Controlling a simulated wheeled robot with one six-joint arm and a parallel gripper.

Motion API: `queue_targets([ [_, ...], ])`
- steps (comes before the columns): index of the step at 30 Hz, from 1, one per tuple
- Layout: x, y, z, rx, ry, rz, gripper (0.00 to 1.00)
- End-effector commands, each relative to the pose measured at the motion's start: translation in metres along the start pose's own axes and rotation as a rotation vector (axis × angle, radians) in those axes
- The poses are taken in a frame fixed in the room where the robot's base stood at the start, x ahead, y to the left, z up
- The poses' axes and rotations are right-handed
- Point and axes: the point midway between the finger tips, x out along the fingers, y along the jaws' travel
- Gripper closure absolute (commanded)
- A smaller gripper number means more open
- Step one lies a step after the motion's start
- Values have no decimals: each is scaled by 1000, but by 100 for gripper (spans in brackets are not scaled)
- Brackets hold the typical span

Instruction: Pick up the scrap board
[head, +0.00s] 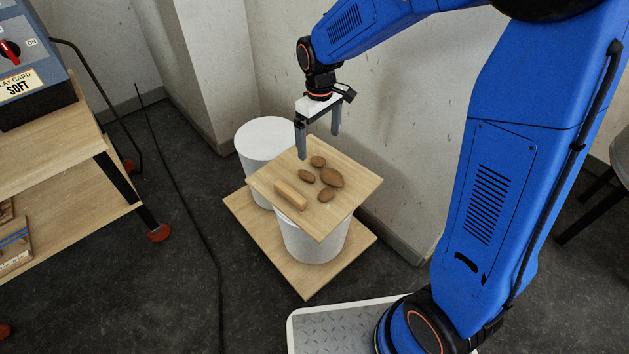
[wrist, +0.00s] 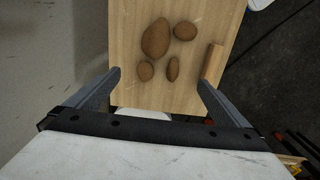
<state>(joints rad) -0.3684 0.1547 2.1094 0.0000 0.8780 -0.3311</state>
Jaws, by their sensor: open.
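A square light-wood board (head: 340,205) rests on top of a white cylinder (head: 312,238). Several brown stone-like lumps (head: 332,178) and a small light-wood block (head: 290,195) lie on it. The pictures do not show for certain which wooden piece is the scrap board. My gripper (head: 319,145) is open and empty, pointing down above the board's far edge. In the wrist view the board (wrist: 125,25) lies beyond the spread fingers. The lumps (wrist: 156,38) show between them, and the block (wrist: 213,62) is near the right finger.
A larger wooden board (head: 300,283) lies low under the cylinders. A second white cylinder (head: 262,135) stands behind. A pale wall (head: 395,140) is close on the right. A wooden bench (head: 50,165) with a control box (head: 30,70) stands left, with dark floor between.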

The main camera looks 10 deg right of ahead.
Motion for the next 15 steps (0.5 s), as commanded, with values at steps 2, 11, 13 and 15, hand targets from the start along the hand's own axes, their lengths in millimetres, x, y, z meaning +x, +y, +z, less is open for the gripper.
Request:
queue_targets([
  [2, 16, 0, 1, 0, -4, -1, 0],
  [11, 63, 0, 1, 0, -1, 0, 0],
  [13, 69, 0, 1, 1, -1, 0, 0],
  [15, 72, 0, 1, 1, 0, 0, 0],
])
